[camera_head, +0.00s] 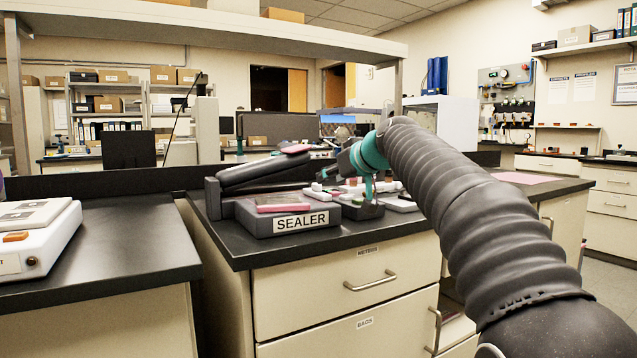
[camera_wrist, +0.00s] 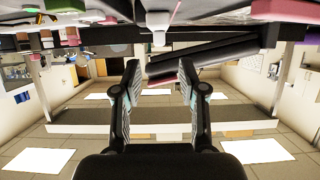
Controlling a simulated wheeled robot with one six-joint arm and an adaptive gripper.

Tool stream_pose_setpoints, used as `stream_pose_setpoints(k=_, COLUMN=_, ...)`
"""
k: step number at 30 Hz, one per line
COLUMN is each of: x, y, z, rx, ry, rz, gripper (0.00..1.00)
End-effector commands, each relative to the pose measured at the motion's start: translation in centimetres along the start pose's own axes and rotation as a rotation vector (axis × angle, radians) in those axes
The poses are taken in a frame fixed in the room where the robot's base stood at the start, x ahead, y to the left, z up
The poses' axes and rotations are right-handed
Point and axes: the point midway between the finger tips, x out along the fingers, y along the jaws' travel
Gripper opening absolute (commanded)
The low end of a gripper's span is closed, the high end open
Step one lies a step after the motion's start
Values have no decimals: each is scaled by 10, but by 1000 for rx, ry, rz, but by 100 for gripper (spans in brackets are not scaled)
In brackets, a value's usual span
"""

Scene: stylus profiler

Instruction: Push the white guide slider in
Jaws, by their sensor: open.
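My gripper (camera_wrist: 159,72) is open in the wrist view, its two dark fingers apart with nothing held between them. It also shows in the head view (camera_head: 332,173), above the bench beside the sealer. The grey sealer (camera_head: 265,224) has a dark arm raised at a slant and a pink piece on top. A white block with a narrow stub (camera_wrist: 158,20), which looks like the guide slider, shows upside down at the top middle of the wrist view, beyond the fingertips and apart from them. I cannot surely pick it out in the head view, where my arm and small items crowd that spot.
Small items and trays (camera_head: 398,203) crowd the bench right of the sealer. A pink sheet (camera_head: 522,178) lies farther right. A white instrument (camera_head: 40,243) stands on the left bench, across a gap.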

Motion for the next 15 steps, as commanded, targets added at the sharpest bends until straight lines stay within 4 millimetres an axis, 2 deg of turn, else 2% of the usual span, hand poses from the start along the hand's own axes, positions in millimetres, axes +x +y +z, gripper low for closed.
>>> stream_pose_setpoints(k=7, x=45, y=0, z=-1, rx=1, ry=-1, rz=0, gripper=42)
stream_pose_setpoints(k=15, x=70, y=1, z=-1, rx=0, ry=0, rz=1, gripper=42)
